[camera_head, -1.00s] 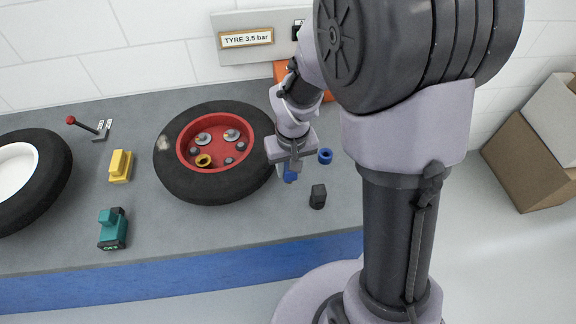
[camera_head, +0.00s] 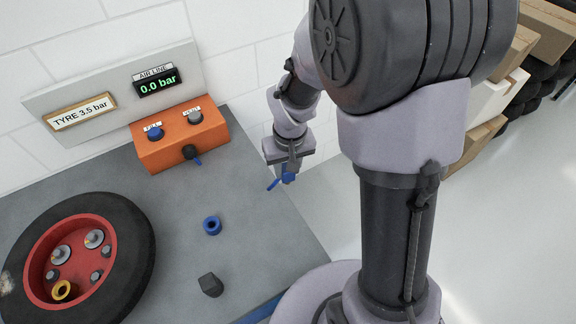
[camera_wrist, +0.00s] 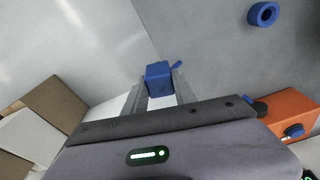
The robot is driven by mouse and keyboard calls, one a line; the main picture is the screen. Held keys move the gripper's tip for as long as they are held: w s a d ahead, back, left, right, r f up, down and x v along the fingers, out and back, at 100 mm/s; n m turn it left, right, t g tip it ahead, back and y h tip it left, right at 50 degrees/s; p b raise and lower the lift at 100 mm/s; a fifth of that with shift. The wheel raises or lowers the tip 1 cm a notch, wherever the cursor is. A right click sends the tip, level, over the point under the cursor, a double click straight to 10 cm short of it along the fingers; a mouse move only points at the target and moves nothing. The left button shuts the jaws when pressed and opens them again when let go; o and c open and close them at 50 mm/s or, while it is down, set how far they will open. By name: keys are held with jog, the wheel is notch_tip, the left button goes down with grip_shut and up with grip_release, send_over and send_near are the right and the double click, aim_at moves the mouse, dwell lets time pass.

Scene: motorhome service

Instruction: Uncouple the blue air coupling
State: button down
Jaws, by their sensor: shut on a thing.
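My gripper (camera_head: 286,174) is shut on a blue block-shaped coupling (camera_wrist: 158,77) with a small blue tab or stub on one side. The coupling also shows below the fingers in the head view (camera_head: 289,177). I hold it in the air, close to the right edge of the grey bench. It touches nothing else that I can see. The orange air box (camera_head: 182,138) stands on the bench to the left, with a dark outlet (camera_head: 190,152) on its front and a small blue piece at that outlet.
A blue ring (camera_head: 212,225) and a dark block (camera_head: 210,285) lie on the bench (camera_head: 265,235). A tyre with a red rim (camera_head: 129,228) lies at left. The air line display (camera_head: 157,79) reads 0.0 bar. Boxes (camera_head: 490,100) stand at far right; the floor between is clear.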

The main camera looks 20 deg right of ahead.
jog(key=shift+w+d, duration=0.15)
jog(key=shift+d, duration=0.25)
jog(key=shift+w+a, duration=0.2)
jog(key=shift+w, duration=0.05)
jog(key=s+a+r+n, duration=0.1)
jog(key=s+a, duration=0.1)
jog(key=a, duration=0.9)
jog(key=s+a+r+n, duration=0.1)
jog(key=s+a, duration=0.1)
jog(key=a, duration=1)
jog(key=shift+s+r+n+p, duration=0.15)
jog(key=shift+r+n+p, duration=0.15)
jog(key=shift+r+p, duration=0.05)
notch_tip(320, 180, down, 6)
jog(key=b, duration=0.5)
jog(key=shift+d+f+b, duration=0.1)
jog(key=shift+b, duration=0.2)
